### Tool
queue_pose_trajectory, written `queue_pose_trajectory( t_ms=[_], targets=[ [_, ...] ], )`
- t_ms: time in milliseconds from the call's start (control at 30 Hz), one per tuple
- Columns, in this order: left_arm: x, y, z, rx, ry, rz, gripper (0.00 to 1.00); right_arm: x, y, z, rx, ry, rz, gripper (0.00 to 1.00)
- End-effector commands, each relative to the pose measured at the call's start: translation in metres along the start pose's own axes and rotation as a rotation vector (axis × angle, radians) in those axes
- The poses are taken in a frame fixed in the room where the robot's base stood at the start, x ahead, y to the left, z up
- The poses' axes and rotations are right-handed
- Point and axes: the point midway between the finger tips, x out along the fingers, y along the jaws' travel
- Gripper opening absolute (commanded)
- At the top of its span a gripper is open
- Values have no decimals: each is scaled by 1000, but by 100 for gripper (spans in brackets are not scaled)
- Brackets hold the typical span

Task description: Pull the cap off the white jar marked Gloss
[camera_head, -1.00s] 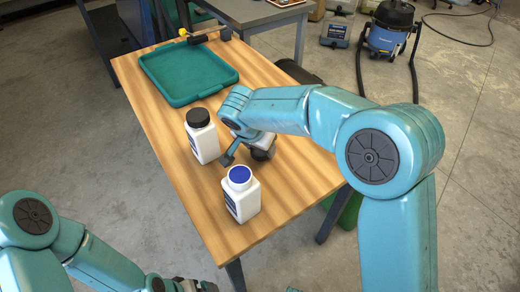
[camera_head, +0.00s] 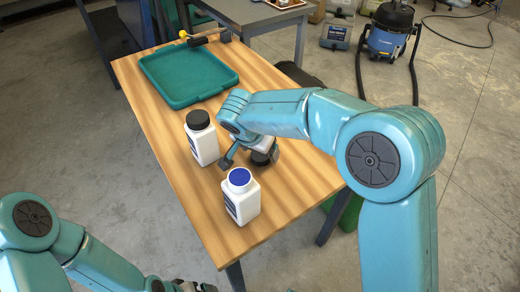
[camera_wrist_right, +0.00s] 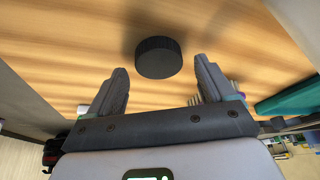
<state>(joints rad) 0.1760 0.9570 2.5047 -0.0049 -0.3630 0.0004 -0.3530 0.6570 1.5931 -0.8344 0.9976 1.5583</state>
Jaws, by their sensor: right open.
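Two white jars stand upright on the wooden table: one with a black cap (camera_head: 202,146), and nearer me one with a blue cap (camera_head: 242,204). Their labels are too small to read, so I cannot tell which is marked Gloss. My right gripper (camera_head: 246,158) is open and empty, low over the table to the right of the black-capped jar. In the right wrist view a dark ribbed cap-like disc (camera_wrist_right: 158,58) lies ahead of the open fingers (camera_wrist_right: 158,85), apart from them. Only part of my left gripper (camera_head: 190,286) shows at the bottom edge.
A teal tray (camera_head: 190,97) lies at the table's far end, with a yellow-tipped dark tool (camera_head: 203,37) behind it. The table's near end (camera_head: 228,245) is clear around the blue-capped jar. A blue vacuum (camera_head: 388,30) stands on the floor at the back.

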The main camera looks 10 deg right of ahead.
Motion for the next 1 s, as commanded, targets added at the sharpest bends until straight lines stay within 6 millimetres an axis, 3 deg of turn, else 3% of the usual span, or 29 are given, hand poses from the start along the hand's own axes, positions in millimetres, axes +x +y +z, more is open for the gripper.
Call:
queue_pose_trajectory(
  t_ms=[200,433,600,1000],
  targets=[
    [-7,2,0,0,-1,0,100,-54,-1,-1,0,3,-6,82],
    [-12,4,0,0,-1,0,100,-97,0,-1,1,2,-3,82],
    [-13,5,0,0,-1,0,100,-108,0,0,-1,0,-1,82],
    [-12,4,0,0,-1,0,100,-109,0,0,0,0,-1,82]
  ],
)
